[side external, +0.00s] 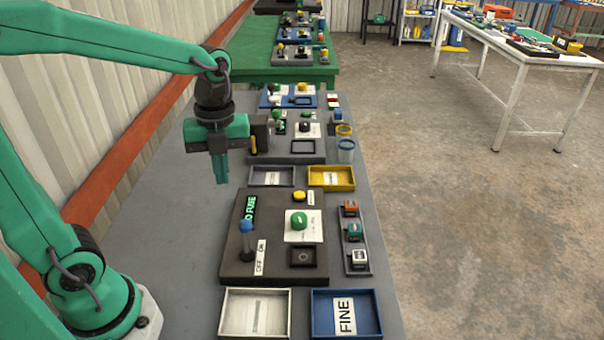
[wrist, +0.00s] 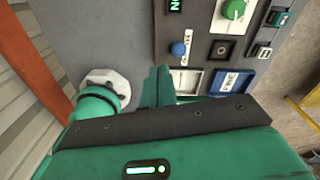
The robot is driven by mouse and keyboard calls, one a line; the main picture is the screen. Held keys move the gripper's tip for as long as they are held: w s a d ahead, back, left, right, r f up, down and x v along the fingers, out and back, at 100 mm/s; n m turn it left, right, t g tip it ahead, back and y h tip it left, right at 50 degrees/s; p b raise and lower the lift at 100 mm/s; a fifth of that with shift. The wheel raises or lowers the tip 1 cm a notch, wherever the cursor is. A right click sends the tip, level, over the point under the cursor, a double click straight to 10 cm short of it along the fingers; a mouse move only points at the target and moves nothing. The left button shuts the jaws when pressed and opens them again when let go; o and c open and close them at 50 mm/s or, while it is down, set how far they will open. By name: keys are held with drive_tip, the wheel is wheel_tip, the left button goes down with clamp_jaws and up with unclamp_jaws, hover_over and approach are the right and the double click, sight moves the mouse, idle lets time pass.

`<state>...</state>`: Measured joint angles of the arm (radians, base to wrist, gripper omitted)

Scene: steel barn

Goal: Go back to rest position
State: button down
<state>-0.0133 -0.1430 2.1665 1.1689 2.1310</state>
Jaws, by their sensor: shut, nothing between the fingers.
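My gripper (side external: 221,168) is teal green and hangs pointing down above the grey table (side external: 160,230), to the left of the black control panel (side external: 235,262). Its fingers are shut with nothing between them. It touches nothing that I can see. In the wrist view the shut fingers (wrist: 158,85) show in the middle, with the panel (wrist: 202,30) beyond them to the upper right. The panel carries a blue-knobbed lever (side external: 246,228), a green knob (side external: 298,220), a yellow button (side external: 299,196) and a lit green display (side external: 250,208).
A white tray (side external: 226,310) and a blue tray marked FINE (side external: 374,310) stand in front of the panel. A grey tray (side external: 272,184) and a yellow tray (side external: 344,187) lie behind it. A rack (side external: 357,238) holds small blocks at right. The table's left part is clear.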

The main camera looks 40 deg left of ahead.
drive_tip(key=s+r+n+t, duration=0.2)
drive_tip(key=s+n+t, duration=0.1)
drive_tip(key=n, duration=0.9)
drive_tip(key=s+r+n+t, duration=0.2)
drive_tip(key=s+n+t, duration=0.1)
drive_tip(key=n, duration=0.9)
drive_tip(key=shift+s+d, duration=0.2)
drive_tip(key=shift+s, duration=0.05)
